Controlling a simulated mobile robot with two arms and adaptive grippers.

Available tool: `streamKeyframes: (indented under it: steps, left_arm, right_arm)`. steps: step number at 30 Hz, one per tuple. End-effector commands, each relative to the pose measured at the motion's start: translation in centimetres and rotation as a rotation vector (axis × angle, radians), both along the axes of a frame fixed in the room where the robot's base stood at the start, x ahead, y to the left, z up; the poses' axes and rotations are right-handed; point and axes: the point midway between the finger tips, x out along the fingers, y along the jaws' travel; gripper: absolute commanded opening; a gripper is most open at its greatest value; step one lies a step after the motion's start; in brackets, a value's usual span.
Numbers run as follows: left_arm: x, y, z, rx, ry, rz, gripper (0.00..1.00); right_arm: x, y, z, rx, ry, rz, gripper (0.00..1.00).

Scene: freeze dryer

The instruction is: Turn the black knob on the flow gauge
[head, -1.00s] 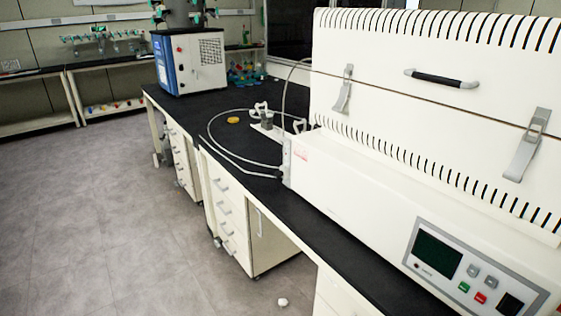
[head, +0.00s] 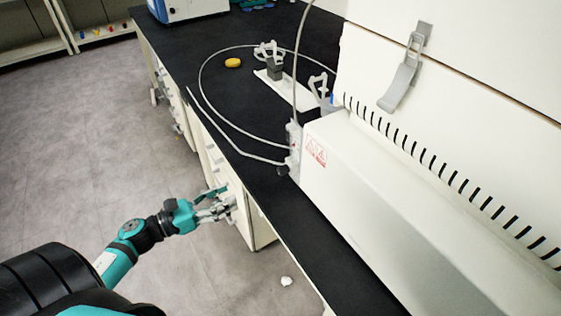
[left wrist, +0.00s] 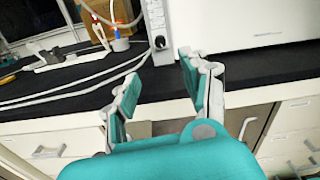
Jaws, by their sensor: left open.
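The flow gauge (head: 294,146) is a slim upright grey-white block at the left end of the white furnace (head: 345,165). Its black knob (left wrist: 160,42) shows low on the gauge in the left wrist view, just beyond the gap between my fingers. My left gripper (head: 222,203) is open and empty, in front of the bench edge, to the left of and below the gauge in the head view. In the left wrist view its two teal-padded fingers (left wrist: 160,73) stand apart, not touching the knob. My right gripper is out of view.
Thin tubes (head: 238,140) loop across the black bench top (head: 190,70) to the gauge. Drawers with handles are under the bench edge. A small white thing (head: 287,281) lies on the floor.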

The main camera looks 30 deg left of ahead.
Motion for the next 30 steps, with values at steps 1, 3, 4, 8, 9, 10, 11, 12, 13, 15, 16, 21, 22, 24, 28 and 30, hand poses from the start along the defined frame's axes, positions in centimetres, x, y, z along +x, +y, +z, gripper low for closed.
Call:
streamKeyframes:
  steps: [1,3,4,8,9,10,11,12,13,15,16,21,22,24,28,30]
  left_arm:
    - [0.8,-0.4,0.3,-0.002,-0.003,-0.001,0.47]
    - [1.9,-1.1,0.4,-0.003,-0.003,-0.001,0.47]
    - [2.4,-1.3,0.4,-0.004,-0.002,0.001,0.47]
    - [5.0,-2.8,0.5,-0.005,-0.003,0.002,0.47]
    - [5.7,-3.2,0.5,-0.006,-0.003,0.002,0.47]
    - [6.3,-3.6,0.4,-0.005,-0.001,0.002,0.47]
    - [6.9,-3.9,0.5,-0.004,-0.002,0.002,0.47]
    - [7.7,-4.3,0.4,-0.006,-0.002,0.003,0.47]
    - [8.2,-4.7,0.4,-0.008,-0.001,0.003,0.47]
    - [9.5,-5.5,0.4,-0.008,-0.001,0.003,0.47]
    - [10.0,-5.8,0.4,-0.007,0.0,0.003,0.47]
    - [12.5,-7.2,0.2,-0.007,0.001,0.004,0.47]
    - [12.8,-7.4,0.2,-0.007,0.0,0.004,0.47]
    - [13.4,-7.7,0.1,-0.006,0.002,0.005,0.47]
    - [14.0,-8.2,0.0,-0.005,0.003,0.004,0.47]
    - [14.1,-8.2,0.0,-0.005,0.003,0.004,0.47]
  right_arm:
    - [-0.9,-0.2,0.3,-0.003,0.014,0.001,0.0]
    - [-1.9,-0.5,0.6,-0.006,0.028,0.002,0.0]
    - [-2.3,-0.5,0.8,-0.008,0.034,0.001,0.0]
    - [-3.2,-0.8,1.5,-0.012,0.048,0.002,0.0]
    - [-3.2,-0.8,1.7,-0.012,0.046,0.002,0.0]
    - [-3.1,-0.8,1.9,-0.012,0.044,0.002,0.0]
    - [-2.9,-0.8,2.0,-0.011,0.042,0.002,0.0]
    - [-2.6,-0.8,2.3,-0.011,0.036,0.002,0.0]
    - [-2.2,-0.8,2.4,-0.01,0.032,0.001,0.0]
    - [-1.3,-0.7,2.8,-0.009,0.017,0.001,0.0]
    - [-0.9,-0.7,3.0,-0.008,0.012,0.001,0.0]
    - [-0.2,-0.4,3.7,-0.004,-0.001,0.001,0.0]
    - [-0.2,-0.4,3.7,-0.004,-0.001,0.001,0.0]
    - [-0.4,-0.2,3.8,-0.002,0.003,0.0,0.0]
    - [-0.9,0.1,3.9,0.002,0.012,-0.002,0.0]
    - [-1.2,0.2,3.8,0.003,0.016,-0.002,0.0]
